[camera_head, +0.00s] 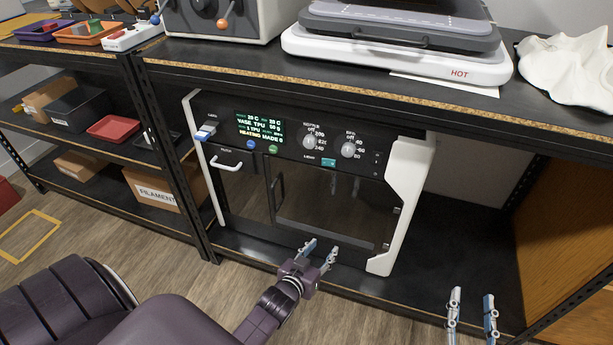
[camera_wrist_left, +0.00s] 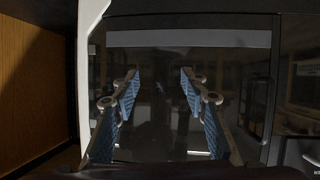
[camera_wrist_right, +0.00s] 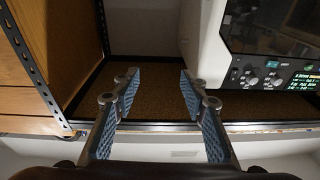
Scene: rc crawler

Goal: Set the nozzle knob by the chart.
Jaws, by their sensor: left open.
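The nozzle knob (camera_head: 309,141) is a grey dial on the black front panel of the printer (camera_head: 406,165). Its numbered scale is small, and I cannot read the pointer setting surely. A similar bed knob (camera_head: 348,149) sits to its right. The nozzle knob also shows in the right wrist view (camera_wrist_right: 273,80). My left gripper (camera_head: 321,247) is open and empty, low before the printer's door, below the knobs and touching neither. My right gripper (camera_head: 471,294) is open and empty, right of the printer and apart from it. I cannot make out a readable chart.
The panel screen (camera_head: 261,131) shows VASE TPU and HEATING. A teal button (camera_head: 328,162) sits below the knobs. A machine marked HOT (camera_head: 420,66) stands on the upper shelf, with a paper (camera_head: 445,87) partly under it. A wooden panel (camera_head: 565,230) bounds the bay at right.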

